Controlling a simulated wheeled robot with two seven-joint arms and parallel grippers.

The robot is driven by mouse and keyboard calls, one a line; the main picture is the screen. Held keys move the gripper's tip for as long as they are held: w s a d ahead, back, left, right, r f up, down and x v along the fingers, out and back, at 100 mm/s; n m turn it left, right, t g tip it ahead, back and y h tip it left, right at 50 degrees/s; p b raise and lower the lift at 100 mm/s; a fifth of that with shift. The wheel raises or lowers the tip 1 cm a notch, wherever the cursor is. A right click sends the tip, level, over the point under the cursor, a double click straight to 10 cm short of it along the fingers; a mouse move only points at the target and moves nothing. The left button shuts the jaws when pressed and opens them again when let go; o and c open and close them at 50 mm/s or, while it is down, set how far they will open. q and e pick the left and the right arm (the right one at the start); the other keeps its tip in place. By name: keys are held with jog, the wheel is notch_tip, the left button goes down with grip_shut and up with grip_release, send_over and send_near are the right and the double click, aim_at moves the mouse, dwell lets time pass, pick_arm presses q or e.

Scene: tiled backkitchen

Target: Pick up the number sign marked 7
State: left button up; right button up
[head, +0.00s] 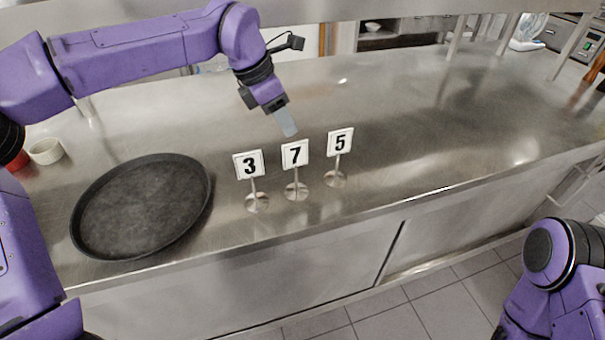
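The number sign marked 7 (295,155) stands upright on the steel counter, a white card on a thin stem with a round metal base. It is between the sign marked 3 (249,165) on its left and the sign marked 5 (340,142) on its right. My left gripper (287,126) points down just above and behind the 7 sign, apart from it as far as I can see. Its finger shows edge-on, so I cannot tell whether it is open or shut. My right arm shows at the lower right, with its gripper out of the picture.
A round dark tray (82,222) lies on the counter left of the signs. A small white bowl (46,151) and a red one (18,160) are at the far left. The steel counter (430,130) is clear to the right of the signs.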

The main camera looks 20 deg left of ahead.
aim_at(294, 143)
pick_arm(q)
jog(key=x, duration=0.2)
jog(key=p+x, duration=0.1)
jog(key=x, duration=0.1)
jog(key=s+p+x, duration=0.1)
jog(key=x, duration=0.2)
jog(key=shift+w+f, duration=0.1)
jog(key=shift+f, duration=0.05)
jog(key=c, duration=0.5)
jog(key=shift+w+f, duration=0.1)
grip_shut()
pick_arm(e)
jog(key=r, duration=0.1)
jog(key=s+r, duration=0.1)
jog(key=shift+s+r, duration=0.15)
jog(key=shift+r, duration=0.15)
